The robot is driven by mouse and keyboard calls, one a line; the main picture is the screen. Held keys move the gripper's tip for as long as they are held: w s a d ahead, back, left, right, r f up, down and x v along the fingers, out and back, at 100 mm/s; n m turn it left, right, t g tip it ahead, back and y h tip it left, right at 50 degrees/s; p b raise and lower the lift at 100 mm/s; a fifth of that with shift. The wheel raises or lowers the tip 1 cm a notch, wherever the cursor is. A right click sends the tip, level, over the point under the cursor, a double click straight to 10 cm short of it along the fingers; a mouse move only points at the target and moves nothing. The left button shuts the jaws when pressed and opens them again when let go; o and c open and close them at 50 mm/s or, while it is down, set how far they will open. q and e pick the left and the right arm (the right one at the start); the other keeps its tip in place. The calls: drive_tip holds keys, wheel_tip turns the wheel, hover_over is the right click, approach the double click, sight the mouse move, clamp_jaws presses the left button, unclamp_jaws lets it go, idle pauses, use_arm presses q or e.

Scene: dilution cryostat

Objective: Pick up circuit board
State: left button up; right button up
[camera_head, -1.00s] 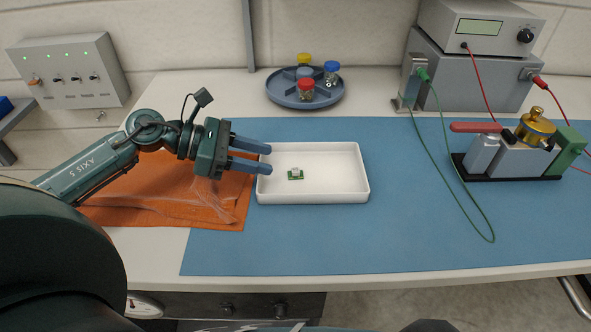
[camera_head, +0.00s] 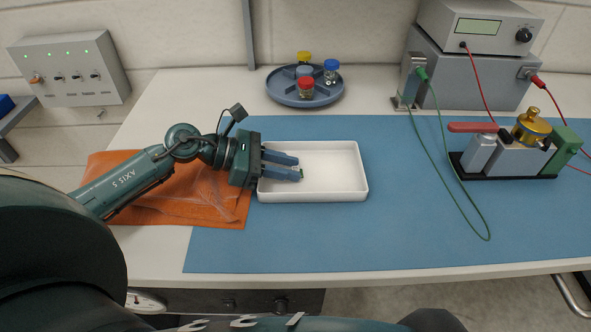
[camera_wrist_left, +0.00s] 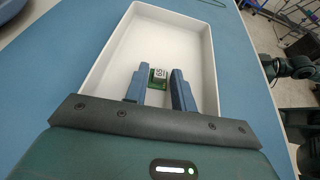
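The circuit board is a small green board with a pale marked chip on top. It lies in the white tray (camera_head: 340,192). In the left wrist view the circuit board (camera_wrist_left: 158,76) sits between the tips of my left gripper's two blue fingers, nearer the left finger. My left gripper (camera_head: 298,168) reaches into the left part of the tray. Its fingers are open, with a gap by the right finger. My right gripper is not in view.
A round blue holder (camera_head: 285,97) with capped jars stands behind the tray. A device with a gold cylinder (camera_head: 533,124) and cables stands at the right. The blue mat (camera_head: 400,230) is clear in front of and right of the tray.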

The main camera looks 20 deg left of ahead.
use_arm(q)
clamp_jaws()
